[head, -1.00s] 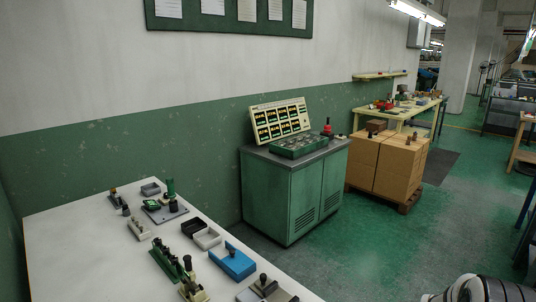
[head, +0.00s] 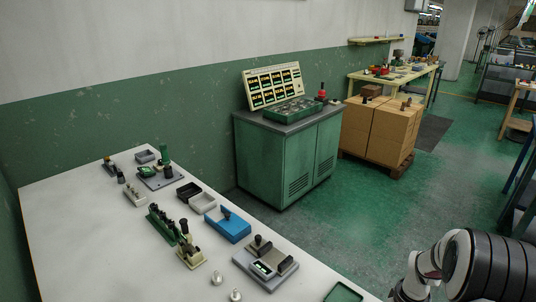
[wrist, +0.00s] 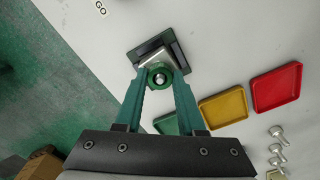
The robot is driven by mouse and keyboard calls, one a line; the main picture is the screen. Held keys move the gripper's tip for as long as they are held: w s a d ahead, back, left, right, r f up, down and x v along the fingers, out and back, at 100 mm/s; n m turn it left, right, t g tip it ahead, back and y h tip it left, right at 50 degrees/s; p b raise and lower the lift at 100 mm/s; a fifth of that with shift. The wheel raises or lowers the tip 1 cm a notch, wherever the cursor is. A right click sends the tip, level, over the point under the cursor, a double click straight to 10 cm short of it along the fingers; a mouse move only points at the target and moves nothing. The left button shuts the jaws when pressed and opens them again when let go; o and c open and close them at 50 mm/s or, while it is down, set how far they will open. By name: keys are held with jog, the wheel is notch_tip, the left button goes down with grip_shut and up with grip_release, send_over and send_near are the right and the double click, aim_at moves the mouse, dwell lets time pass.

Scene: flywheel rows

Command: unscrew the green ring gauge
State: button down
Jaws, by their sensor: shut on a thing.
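In the wrist view, my gripper (wrist: 160,78) has its two green fingers closed on either side of the green ring gauge (wrist: 159,89). The ring sits around a round metal part (wrist: 159,79), whose end shows at its centre. Behind it is a dark square fixture (wrist: 143,53) with a pale metal block (wrist: 155,60) on it. The ring touches the fingertips; whether it is still threaded on the metal part cannot be told. In the head view my gripper is out of frame, and no ring gauge can be made out there.
A green tray (wrist: 166,124), a yellow tray (wrist: 223,107) and a red tray (wrist: 277,87) stand beside the gripper. Several screws (wrist: 278,147) lie near the trays. In the head view, a blue fixture (head: 228,226) and a grey gauge block (head: 265,263) stand on the white table (head: 75,235).

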jog(key=n, duration=0.4)
jog(key=shift+n, duration=0.3)
jog(key=n, duration=1)
jog(key=shift+n, duration=0.3)
jog(key=c, duration=0.8)
grip_release()
jog(key=shift+c, duration=0.2)
jog(key=shift+r, duration=0.15)
jog(key=shift+r, duration=1.4)
jog(key=o, duration=0.6)
jog(key=shift+c, duration=0.2)
jog(key=c, duration=0.5)
